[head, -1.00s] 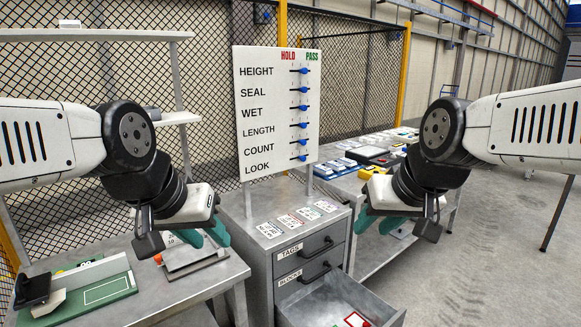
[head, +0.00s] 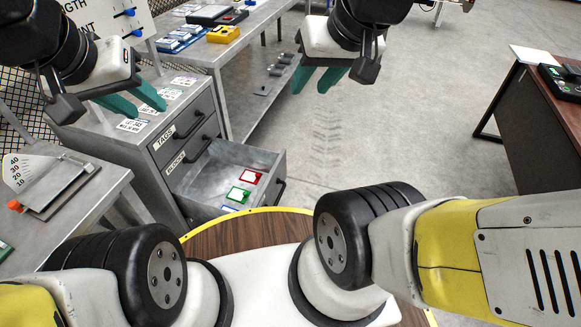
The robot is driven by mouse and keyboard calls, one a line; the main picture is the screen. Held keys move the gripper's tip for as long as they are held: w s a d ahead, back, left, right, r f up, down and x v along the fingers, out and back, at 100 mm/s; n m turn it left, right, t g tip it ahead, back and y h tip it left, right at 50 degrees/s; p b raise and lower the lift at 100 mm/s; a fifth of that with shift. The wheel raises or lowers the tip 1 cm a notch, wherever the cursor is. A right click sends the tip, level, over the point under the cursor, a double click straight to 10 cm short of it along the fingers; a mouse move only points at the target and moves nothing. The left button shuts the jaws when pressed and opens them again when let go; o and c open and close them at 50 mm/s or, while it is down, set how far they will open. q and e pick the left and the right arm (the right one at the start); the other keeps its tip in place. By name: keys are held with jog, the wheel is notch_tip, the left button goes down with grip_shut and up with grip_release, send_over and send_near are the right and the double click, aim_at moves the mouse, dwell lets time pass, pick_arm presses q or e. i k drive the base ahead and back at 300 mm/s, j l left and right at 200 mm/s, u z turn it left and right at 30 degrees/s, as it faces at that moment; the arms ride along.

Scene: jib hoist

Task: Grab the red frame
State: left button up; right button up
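The red frame (head: 251,177) lies in the open lower drawer (head: 215,165) of the grey cabinet, towards its right end. It is a small red-edged square with a white middle. My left gripper (head: 150,110) is above the cabinet top, left of the drawer, with its teal fingers apart and nothing between them. My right gripper (head: 311,90) is up and to the right of the drawer, with teal fingers apart and empty. Neither gripper touches the red frame.
A green frame (head: 238,195) lies close below the red one, and a blue piece (head: 229,209) lies by the drawer's front corner. The drawer is otherwise mostly bare. A side table (head: 60,200) stands left; a brown desk (head: 545,130) stands right. Open floor lies between.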

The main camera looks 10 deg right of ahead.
aim_at(249, 176)
jog(key=z, duration=0.3)
jog(key=l+u, duration=0.4)
jog(key=l, duration=0.15)
jog(key=l+u, duration=0.45)
jog(key=k+l+u, duration=0.1)
jog(key=l+u, duration=0.3)
jog(key=l, duration=0.25)
